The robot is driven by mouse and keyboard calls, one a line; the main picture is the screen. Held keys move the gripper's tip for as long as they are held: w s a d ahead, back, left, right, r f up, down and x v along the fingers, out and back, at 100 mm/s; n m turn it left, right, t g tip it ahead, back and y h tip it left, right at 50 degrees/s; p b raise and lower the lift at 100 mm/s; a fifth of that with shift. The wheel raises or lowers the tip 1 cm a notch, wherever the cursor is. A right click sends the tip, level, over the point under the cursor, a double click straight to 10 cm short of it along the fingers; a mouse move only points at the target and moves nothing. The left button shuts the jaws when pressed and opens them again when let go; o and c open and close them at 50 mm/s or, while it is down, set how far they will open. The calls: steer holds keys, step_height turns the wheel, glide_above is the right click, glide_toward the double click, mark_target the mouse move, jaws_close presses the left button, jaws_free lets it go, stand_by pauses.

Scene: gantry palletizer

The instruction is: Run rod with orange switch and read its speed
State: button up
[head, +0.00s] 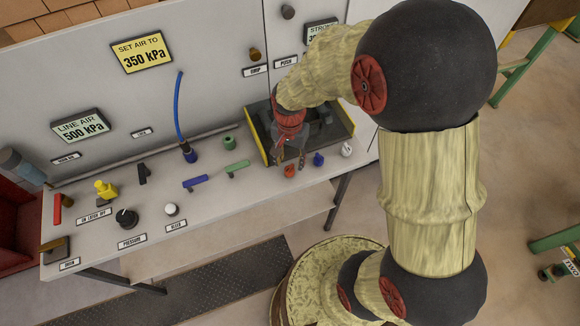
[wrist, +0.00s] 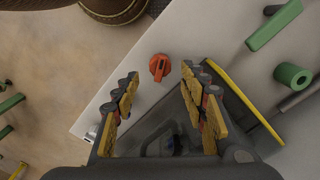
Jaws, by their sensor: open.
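The orange switch (head: 289,170) is a small orange-red knob on the white bench top, near its front edge. It also shows in the wrist view (wrist: 160,68), with a raised grip bar across its top. My gripper (head: 290,158) is open and empty, just behind the switch in the head view. In the wrist view my gripper's fingers (wrist: 160,85) stand apart, with the switch in line with the gap between them, past the tips. I see no contact. I cannot make out the rod or a speed reading; a sign starting "STRO" (head: 321,30) is partly hidden by my arm.
Blue (head: 318,159) and white (head: 346,149) knobs sit right of the switch. Green (head: 238,167) and blue (head: 195,182) bars lie left. A yellow-edged dark tray (head: 257,140) is behind my gripper. Panel signs read 350 kPa (head: 141,52) and 500 kPa (head: 81,127).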

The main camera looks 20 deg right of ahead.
mark_target(290, 168)
steer(key=shift+f+b, duration=0.3)
steer(key=shift+f, duration=1.9)
steer(key=shift+c, duration=0.2)
jaws_close()
